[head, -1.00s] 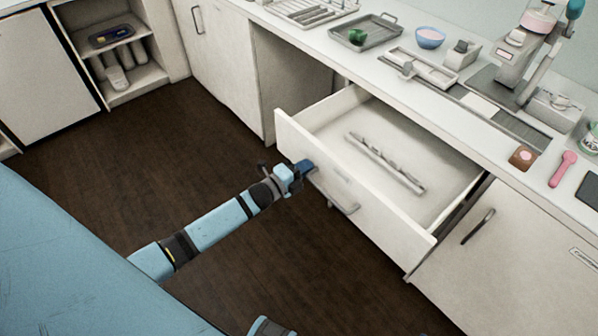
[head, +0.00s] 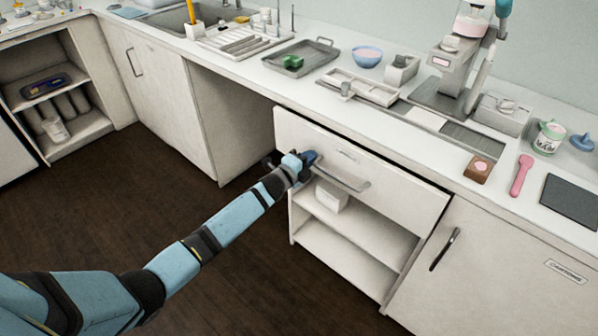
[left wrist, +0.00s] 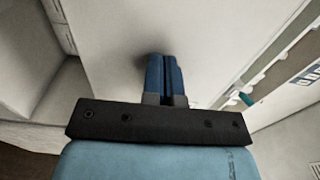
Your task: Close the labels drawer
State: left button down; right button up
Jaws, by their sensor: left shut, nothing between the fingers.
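The labels drawer (head: 385,185) is a white drawer front with a grey bar handle (head: 343,176) under the counter. Its front now sits close to the cabinet, and its inside is hidden. I cannot tell whether a small gap is left. My left gripper (head: 311,157) is shut and empty, with its blue fingertips at the left part of the drawer front, beside the handle's left end. In the left wrist view the shut blue fingers (left wrist: 165,78) point at the white drawer front (left wrist: 200,35) and appear to touch it. My right gripper is not in view.
Below the drawer are open shelves (head: 350,225) with a small white box (head: 331,195). A cupboard door (head: 490,265) stands to the right. The counter above holds a tray (head: 300,58), a blue bowl (head: 367,57) and a pink spoon-like tool (head: 521,175). The dark floor in front is clear.

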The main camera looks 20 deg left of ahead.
aim_at(317, 150)
pick_arm(q)
jog(key=b+x, duration=0.1)
jog(key=x, duration=0.2)
jog(key=shift+f, duration=0.1)
jog(key=shift+w+d, duration=0.1)
jog(key=shift+w, duration=0.15)
jog(key=shift+r, duration=0.35)
jog(key=shift+w, duration=0.1)
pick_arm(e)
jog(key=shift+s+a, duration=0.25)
